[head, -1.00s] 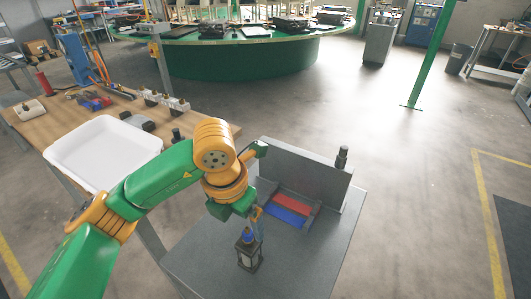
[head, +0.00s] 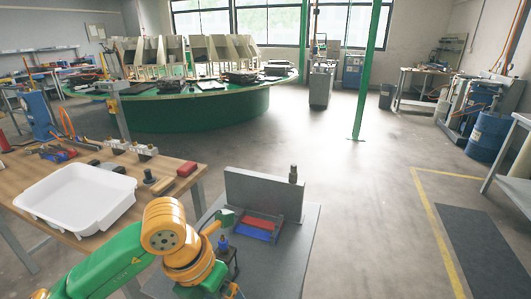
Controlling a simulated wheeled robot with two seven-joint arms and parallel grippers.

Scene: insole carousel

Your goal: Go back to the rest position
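My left arm comes in from the lower left. Its green and orange wrist ends at the bottom edge, where part of my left gripper (head: 234,290) shows. Its fingers are mostly cut off or hidden, so I cannot tell whether it is open or shut. Just behind it, a dark frame-like object with a blue top (head: 224,246) stands on the grey table (head: 285,262), partly covered by my arm. I cannot tell whether they touch. A red block (head: 262,222) and a blue block (head: 251,233) lie in a grey holder on that table. My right gripper is not in view.
A grey upright plate (head: 262,192) with a dark knob (head: 293,174) backs the grey table. A white tray (head: 78,205) sits on the wooden bench at left. A round green carousel (head: 190,112) stands behind. Floor is open to the right, past a green post (head: 366,75).

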